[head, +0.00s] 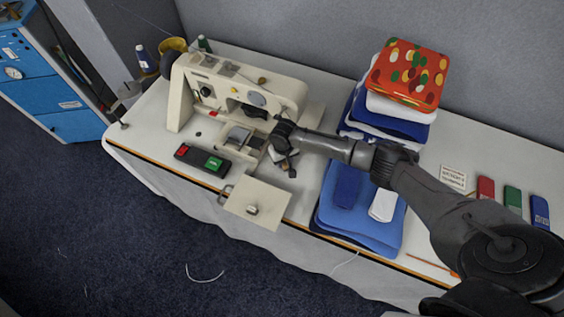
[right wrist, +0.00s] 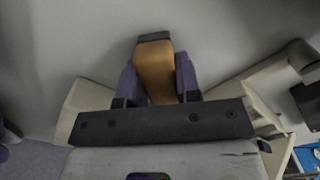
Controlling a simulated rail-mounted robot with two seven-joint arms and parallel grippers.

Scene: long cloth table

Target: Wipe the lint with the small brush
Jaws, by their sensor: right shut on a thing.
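My right gripper (head: 283,160) is just right of the sewing machine's needle area, low over the table. In the right wrist view it is shut on the small brush (right wrist: 155,70), a tan wooden piece with a dark end, held between two purple-grey fingers. In the head view the brush is mostly hidden by the gripper. The cream sewing machine (head: 182,98) stands at the left of the table, with an open metal plate area (head: 238,137) under its arm. I cannot clearly make out lint there. My left gripper is not in view.
A control box (head: 203,160) with red and green buttons and a cream cover plate (head: 256,203) lie at the front edge. Blue folded cloths (head: 385,225) lie to the right, with a cloth stack (head: 408,72) behind. A blue cabinet (head: 38,75) stands left.

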